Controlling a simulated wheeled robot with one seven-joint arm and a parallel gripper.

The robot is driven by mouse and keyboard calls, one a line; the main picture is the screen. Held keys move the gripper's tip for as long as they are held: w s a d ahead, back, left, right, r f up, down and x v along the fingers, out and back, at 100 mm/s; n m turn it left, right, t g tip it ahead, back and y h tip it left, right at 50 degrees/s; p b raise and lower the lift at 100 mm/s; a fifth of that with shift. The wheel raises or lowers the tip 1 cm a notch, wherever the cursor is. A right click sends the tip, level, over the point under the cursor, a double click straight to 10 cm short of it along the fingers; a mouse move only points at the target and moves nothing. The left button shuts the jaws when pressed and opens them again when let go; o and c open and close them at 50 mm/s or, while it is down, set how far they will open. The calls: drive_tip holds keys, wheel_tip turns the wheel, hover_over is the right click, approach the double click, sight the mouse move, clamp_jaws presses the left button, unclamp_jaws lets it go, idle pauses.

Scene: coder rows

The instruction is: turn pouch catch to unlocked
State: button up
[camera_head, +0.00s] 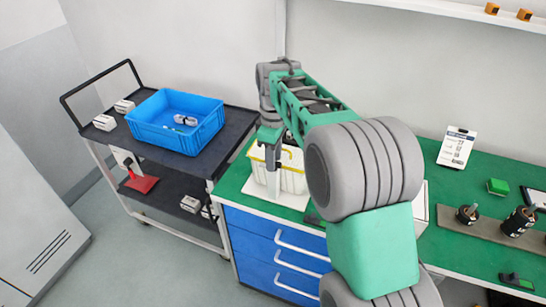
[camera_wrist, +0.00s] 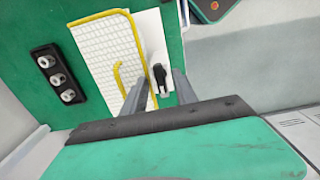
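The pouch catch (camera_wrist: 160,78) is a small black lever on a plain white strip in the wrist view. Beside it is a white, grid-patterned pouch panel (camera_wrist: 97,48) with yellow edging. In the head view, a cream pouch-like container (camera_head: 292,180) with a yellow rim stands on the green bench. My gripper (camera_head: 270,168) hangs at its front side. In the wrist view, my gripper (camera_wrist: 160,85) has its two grey fingers apart, with the catch showing between them. I cannot tell whether either finger touches it. My arm and gripper hide part of the container in the head view.
A black cart (camera_head: 158,150) holding a blue crate (camera_head: 150,131) stands left of the bench. Blue drawers (camera_head: 262,250) are under the bench. Right of my arm are a white card (camera_head: 456,147), a green block (camera_head: 497,187) and black cylinders (camera_head: 518,221). A black three-knob strip (camera_wrist: 59,75) shows in the wrist view.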

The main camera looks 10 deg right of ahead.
wheel_tip(320, 180, up, 7)
drive_tip(key=shift+b, duration=0.35)
drive_tip(key=shift+r, duration=0.4)
drive_tip(key=shift+s, duration=0.1)
drive_tip(key=s+f+m+t, duration=0.1)
drive_tip(key=s+f+m, duration=0.3)
drive_tip(key=s, duration=0.6)
drive_tip(key=s+f+m+t, duration=0.2)
drive_tip(key=s+f+m, duration=0.2)
drive_tip(key=s, duration=0.6)
drive_tip(key=m, duration=0.2)
drive_tip(key=shift+s+a+f+m+t, duration=0.15)
drive_tip(key=shift+a+m+t, duration=0.15)
drive_tip(key=shift+m, duration=0.1)
drive_tip(key=shift+c, duration=0.5)
